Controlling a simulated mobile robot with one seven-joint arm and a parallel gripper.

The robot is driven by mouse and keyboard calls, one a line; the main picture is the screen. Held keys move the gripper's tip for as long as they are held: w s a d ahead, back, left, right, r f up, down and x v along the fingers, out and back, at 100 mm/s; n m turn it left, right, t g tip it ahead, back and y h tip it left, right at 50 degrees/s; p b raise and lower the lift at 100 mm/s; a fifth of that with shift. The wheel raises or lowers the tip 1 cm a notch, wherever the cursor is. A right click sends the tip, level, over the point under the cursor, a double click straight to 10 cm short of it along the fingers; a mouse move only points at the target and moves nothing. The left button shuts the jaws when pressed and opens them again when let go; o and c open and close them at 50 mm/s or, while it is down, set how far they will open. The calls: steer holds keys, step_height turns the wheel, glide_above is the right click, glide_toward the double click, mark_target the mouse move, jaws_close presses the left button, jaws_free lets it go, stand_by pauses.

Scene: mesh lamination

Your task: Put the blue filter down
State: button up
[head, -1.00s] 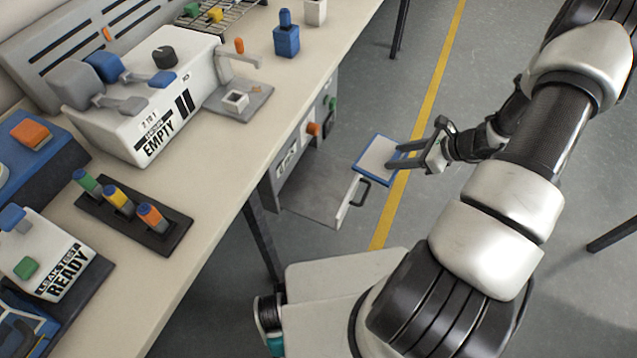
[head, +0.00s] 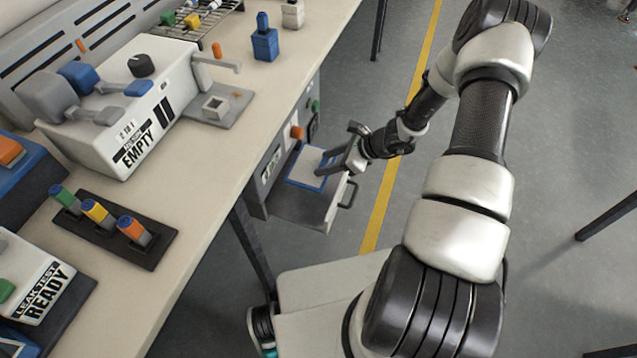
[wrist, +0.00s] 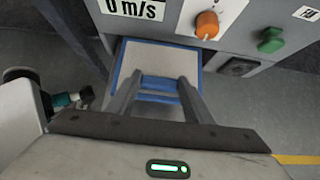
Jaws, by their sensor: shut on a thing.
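The blue filter is a flat pale panel with a blue frame (head: 306,167). In the head view it is over the pulled-out grey drawer (head: 308,208) under the bench. My gripper (head: 325,167) is shut on its near edge, coming from the right. In the wrist view the filter (wrist: 160,57) lies flat ahead between my fingertips (wrist: 160,86), its far part close to the unit's front. I cannot tell whether the filter touches the drawer or is held just above it.
An orange knob (wrist: 207,25) and a green button (wrist: 271,40) stick out of the unit's front beside the filter. The drawer handle (head: 348,194) is at the drawer's outer side. The white bench top (head: 200,190) overhangs on the left. The floor to the right is mostly clear.

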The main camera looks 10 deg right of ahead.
steer(key=shift+w+a, duration=0.55)
steer(key=shift+a, duration=0.35)
step_height(320, 180, down, 6)
steer(key=shift+w+a+r+b, duration=0.1)
steer(key=shift+r+b, duration=0.05)
steer(key=shift+b, duration=0.65)
step_height(320, 180, down, 6)
steer(key=shift+r+b, duration=0.15)
steer(key=shift+b, duration=0.7)
steer(key=shift+w+a, duration=0.1)
steer(key=shift+a, duration=0.05)
steer(key=o, duration=1.1)
